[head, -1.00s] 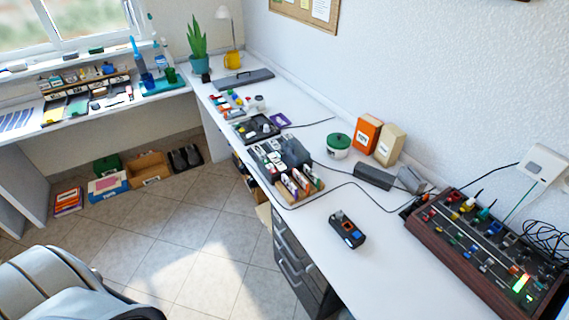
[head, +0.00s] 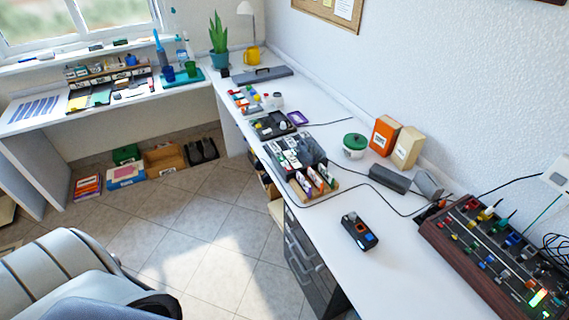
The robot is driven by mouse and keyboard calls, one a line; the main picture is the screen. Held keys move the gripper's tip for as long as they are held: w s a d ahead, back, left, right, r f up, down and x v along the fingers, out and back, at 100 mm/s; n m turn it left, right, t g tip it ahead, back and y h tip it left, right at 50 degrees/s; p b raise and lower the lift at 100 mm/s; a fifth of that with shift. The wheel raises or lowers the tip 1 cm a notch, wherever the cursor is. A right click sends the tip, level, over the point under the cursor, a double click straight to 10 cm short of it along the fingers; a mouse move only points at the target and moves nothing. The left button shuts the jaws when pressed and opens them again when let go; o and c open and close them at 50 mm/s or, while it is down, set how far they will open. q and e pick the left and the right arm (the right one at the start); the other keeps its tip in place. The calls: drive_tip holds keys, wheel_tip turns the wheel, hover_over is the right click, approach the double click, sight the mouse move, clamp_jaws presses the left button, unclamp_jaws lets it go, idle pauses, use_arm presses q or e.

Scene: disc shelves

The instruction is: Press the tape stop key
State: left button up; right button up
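A small black device (head: 360,231) with an orange-framed part and a blue key lies on the white desk, right of centre. It may be the tape device, but its key labels are too small to read. A wood-sided control panel (head: 468,275) with several coloured knobs, keys and a lit green-white indicator sits at the right edge. I cannot tell which key is the tape stop key. Neither of my grippers is in view.
Left of the black device stands a rack of small packets (head: 314,182). Behind are a dark grey box (head: 389,179), a green-lidded tub (head: 354,146) and orange (head: 385,135) and cream (head: 407,147) boxes. A black cable crosses the desk. The desk front beside the device is clear.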

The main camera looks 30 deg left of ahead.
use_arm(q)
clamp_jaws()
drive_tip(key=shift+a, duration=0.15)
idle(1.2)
